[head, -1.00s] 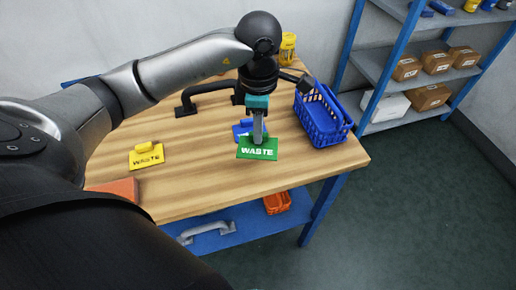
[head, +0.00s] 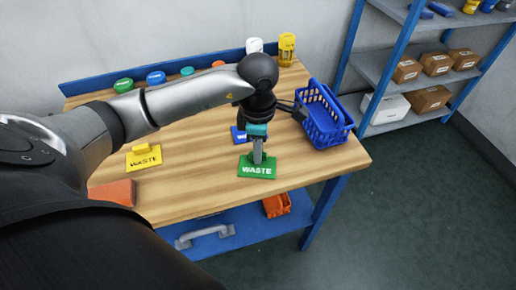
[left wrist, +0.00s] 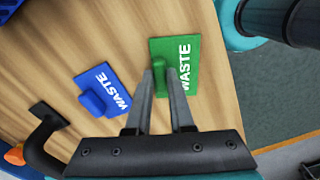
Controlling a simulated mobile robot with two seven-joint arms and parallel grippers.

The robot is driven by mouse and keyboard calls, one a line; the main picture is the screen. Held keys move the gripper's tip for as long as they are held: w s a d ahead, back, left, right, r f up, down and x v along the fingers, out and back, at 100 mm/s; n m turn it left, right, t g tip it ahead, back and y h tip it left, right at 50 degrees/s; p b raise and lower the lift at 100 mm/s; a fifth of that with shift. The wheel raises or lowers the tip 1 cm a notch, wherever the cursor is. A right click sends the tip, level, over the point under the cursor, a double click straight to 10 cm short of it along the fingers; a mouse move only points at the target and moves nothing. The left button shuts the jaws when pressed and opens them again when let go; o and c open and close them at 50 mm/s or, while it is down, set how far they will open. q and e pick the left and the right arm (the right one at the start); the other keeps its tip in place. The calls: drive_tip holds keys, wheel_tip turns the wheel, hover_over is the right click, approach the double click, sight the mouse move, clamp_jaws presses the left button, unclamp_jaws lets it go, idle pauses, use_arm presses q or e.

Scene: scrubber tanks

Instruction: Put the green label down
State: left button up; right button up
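The green label (head: 257,172), a flat plate marked WASTE with a grip tab, is at the table's front right part. My left gripper (head: 257,158) is above it, pointing down. In the left wrist view the fingers (left wrist: 166,72) are shut on the tab of the green label (left wrist: 187,50). The plate looks level and at or very near the wood; I cannot tell whether it touches. My right gripper is not in view.
A blue label (head: 238,135) lies just behind the green one, and a yellow label (head: 143,158) lies to the left. A blue basket (head: 325,115) stands at the right. The table (head: 205,190) has bare wood around the green label; its front edge is close.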

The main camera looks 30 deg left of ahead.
use_arm(q)
drive_tip(key=o, duration=0.4)
drive_tip(key=shift+r, duration=0.1)
drive_tip(key=shift+r, duration=0.15)
wheel_tip(320, 180, up, 12)
drive_tip(key=shift+f+p, duration=0.1)
drive_tip(key=shift+p, duration=0.95)
